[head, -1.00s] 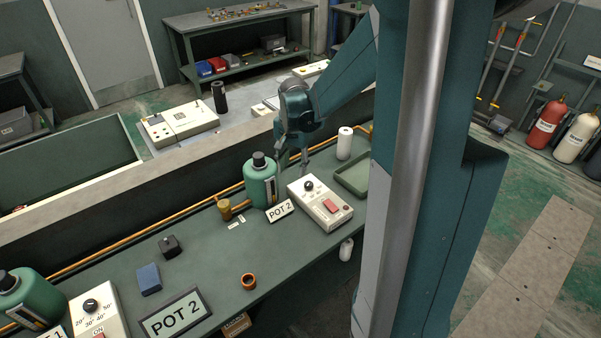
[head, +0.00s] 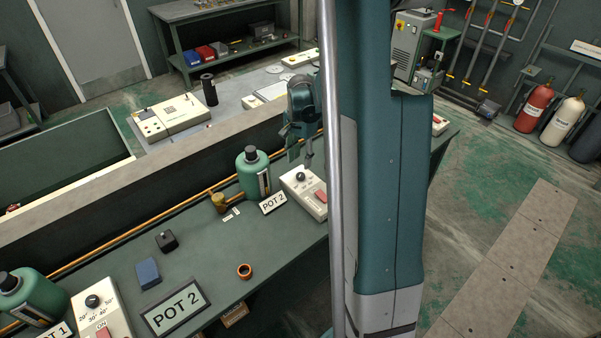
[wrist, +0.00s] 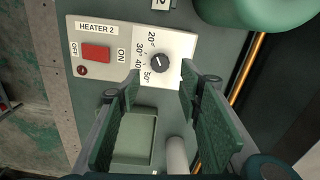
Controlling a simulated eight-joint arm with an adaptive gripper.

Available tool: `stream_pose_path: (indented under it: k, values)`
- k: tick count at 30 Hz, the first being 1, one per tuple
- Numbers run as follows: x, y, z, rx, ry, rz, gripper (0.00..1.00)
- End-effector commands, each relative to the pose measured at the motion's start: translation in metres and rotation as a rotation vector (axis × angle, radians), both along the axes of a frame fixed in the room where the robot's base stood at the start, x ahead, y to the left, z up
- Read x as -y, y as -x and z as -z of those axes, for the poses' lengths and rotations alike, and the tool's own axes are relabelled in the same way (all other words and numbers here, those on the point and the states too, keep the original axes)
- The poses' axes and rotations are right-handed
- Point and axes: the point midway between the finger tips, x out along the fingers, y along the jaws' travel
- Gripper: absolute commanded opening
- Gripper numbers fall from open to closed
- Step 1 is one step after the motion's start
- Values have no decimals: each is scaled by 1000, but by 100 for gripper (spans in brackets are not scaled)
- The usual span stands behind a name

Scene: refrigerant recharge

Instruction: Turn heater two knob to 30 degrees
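The heater two unit is a cream box (wrist: 90,80) marked HEATER 2, with a red ON/OFF switch (wrist: 96,53). Its dark round knob (wrist: 160,64) sits on a white dial plate marked 20 to 50 degrees; I cannot tell exactly which mark it points at. In the head view the box (head: 296,197) stands on the bench beside the POT 2 sign, with its knob (head: 300,177) on top. My gripper (wrist: 160,80) is open and empty, its green-padded fingers either side of the knob in the wrist view. In the head view my gripper (head: 304,158) hangs just above the knob.
A green bottle (head: 253,174) stands close left of the heater, with a brass fitting (head: 219,202) beside it. In the wrist view a green tray (wrist: 135,137) and a white cylinder (wrist: 177,155) lie beyond the box.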

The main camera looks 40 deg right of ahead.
Motion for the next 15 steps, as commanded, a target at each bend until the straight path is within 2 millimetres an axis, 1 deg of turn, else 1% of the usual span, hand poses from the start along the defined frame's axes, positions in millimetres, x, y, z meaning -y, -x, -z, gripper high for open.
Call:
stream_pose_path:
  k: [8, 15]
  values:
    - [0, 0, 4, 0, 0, -1, 36]
    - [0, -1, 21, 0, 0, -1, 36]
